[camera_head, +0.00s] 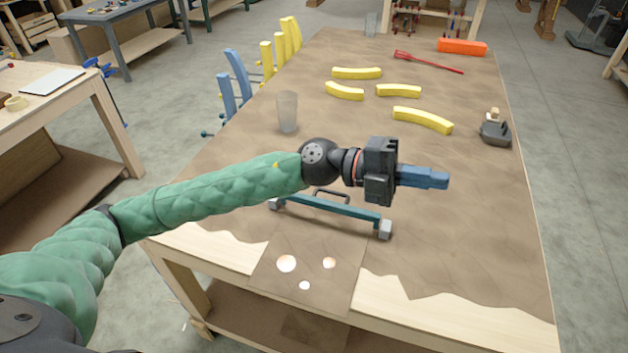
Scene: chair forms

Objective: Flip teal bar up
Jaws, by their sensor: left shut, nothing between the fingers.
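The teal bar (345,209) lies low across the near part of the workbench, running between two grey end blocks, with a dark handle-like loop behind it. My left gripper (440,180) is above and to the right of the bar, its blue fingers together and pointing right, with nothing held. The gripper and bar appear apart. My left arm passes above the bar's left side. My right gripper is not in view.
Several yellow curved pieces (422,120) lie on the brown-covered workbench (470,240). A clear cup (287,112) stands behind my arm. A dark tool (495,132) sits at the right edge, with an orange block (462,47) and red tool (428,62) farther back.

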